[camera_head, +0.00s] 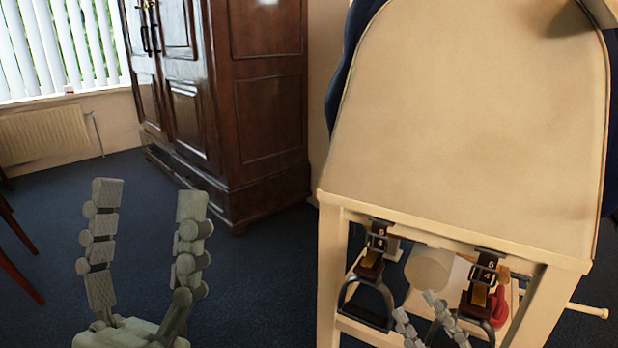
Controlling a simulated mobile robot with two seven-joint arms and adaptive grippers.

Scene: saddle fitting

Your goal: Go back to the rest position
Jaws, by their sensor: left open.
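My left gripper (150,193) is in the lower left, pointing up over the blue floor. Its two pale grey jointed fingers are wide apart with nothing between them. My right gripper (416,306) shows only in part at the bottom edge, in front of the lower part of the wooden stand (331,270). Its pale fingers appear between two hanging stirrups, a left one (365,300) and a right one (476,308). The rest of it is cut off by the frame, and I cannot tell whether it holds anything.
A large beige curved panel (470,130) tops the stand on the right, with dark blue material behind its edges. A dark wooden cabinet (265,110) stands at the back. A radiator (45,133) is under the window. The floor (275,275) between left gripper and stand is clear.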

